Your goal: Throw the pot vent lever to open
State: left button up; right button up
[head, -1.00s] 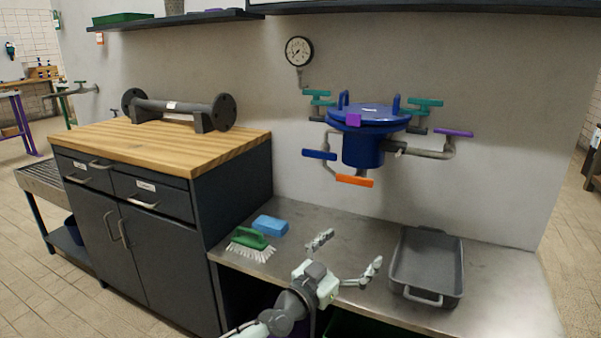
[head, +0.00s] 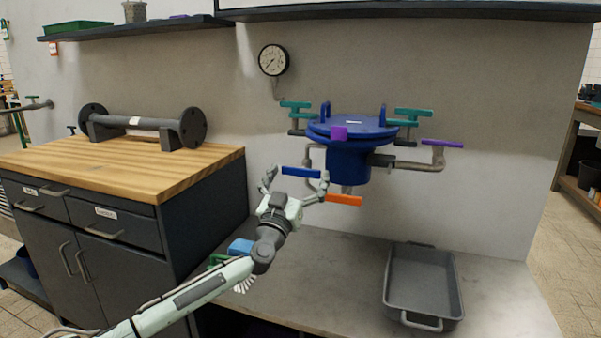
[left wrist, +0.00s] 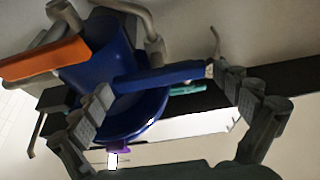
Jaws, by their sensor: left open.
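The blue pot (head: 349,160) is mounted at the wall with several coloured levers around it. A blue lever (head: 300,172) sits at its lower left, an orange lever (head: 344,200) below, a purple lever (head: 442,142) at right, and teal levers (head: 296,105) (head: 413,112) at both sides. No readable label shows which is the vent lever. My left gripper (head: 296,182) is open at the blue lever. In the left wrist view the blue lever (left wrist: 160,75) lies between the spread fingers, contact unclear; the orange lever (left wrist: 42,60) is beside them. My right gripper is out of view.
A grey tray (head: 423,285) stands on the metal bench (head: 330,290). A blue sponge (head: 240,247) and a green brush (head: 219,260) lie partly behind my left arm. A wooden-topped cabinet (head: 120,165) stands left; a gauge (head: 273,60) hangs above.

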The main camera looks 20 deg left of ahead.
pick_arm(q)
jog(key=shift+w+r, duration=0.15)
jog(key=shift+w, duration=0.35)
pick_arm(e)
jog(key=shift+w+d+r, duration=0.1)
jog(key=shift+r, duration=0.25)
pick_arm(q)
jog(key=shift+c, duration=0.5)
jog(key=c, duration=0.9)
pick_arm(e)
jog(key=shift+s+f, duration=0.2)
